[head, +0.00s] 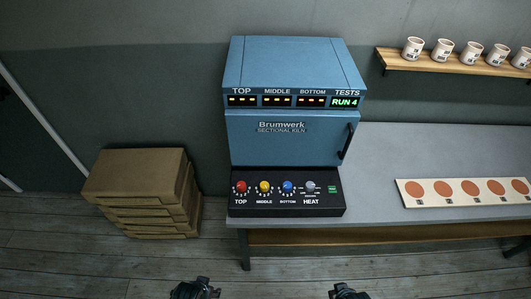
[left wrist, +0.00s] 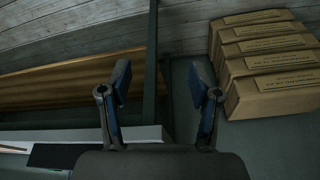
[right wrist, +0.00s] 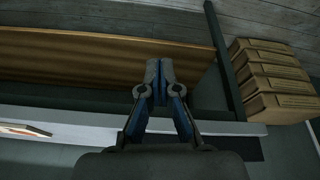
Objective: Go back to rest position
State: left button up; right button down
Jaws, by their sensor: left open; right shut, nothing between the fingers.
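My left gripper (head: 196,289) shows at the bottom edge of the head view, left of centre. In the left wrist view its two fingers (left wrist: 160,85) stand wide apart with nothing between them. My right gripper (head: 348,291) shows at the bottom edge, right of centre. In the right wrist view its fingertips (right wrist: 159,75) meet and hold nothing. Both grippers are low in front of the grey table (head: 385,170) and apart from everything. The blue kiln (head: 285,140) stands on the table with its door closed and its display reading RUN 4.
Stacked cardboard boxes (head: 145,190) stand on the floor left of the table. A wooden shelf (head: 450,66) with several white cups (head: 444,48) hangs at the upper right. A board with orange discs (head: 405,195) lies on the table's right part. The floor in front is clear.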

pick_arm(q)
notch_tip(320, 180, down, 25)
jog(key=s+g, duration=0.1)
jog(key=s, duration=0.2)
pick_arm(e)
jog(key=s+d+f+g, duration=0.1)
jog(key=s+f, duration=0.1)
jog(key=f, duration=1.1)
jog(key=s+f+g, duration=0.1)
jog(key=s+f, duration=0.1)
jog(key=f, duration=1.1)
pick_arm(q)
jog(key=s+f+g, duration=0.1)
jog(key=s+f, duration=1.4)
jog(key=s, duration=0.2)
jog(key=shift+a+f, duration=0.2)
jog(key=shift+a, duration=0.1)
pick_arm(e)
jog(key=s+d+f, duration=0.2)
jog(key=s+f, duration=0.6)
jog(key=s+d+f, duration=0.3)
jog(key=s+f, duration=0.5)
jog(key=s, duration=0.1)
jog(key=shift+f+m+g, duration=0.3)
jog(key=shift+f+g, duration=0.1)
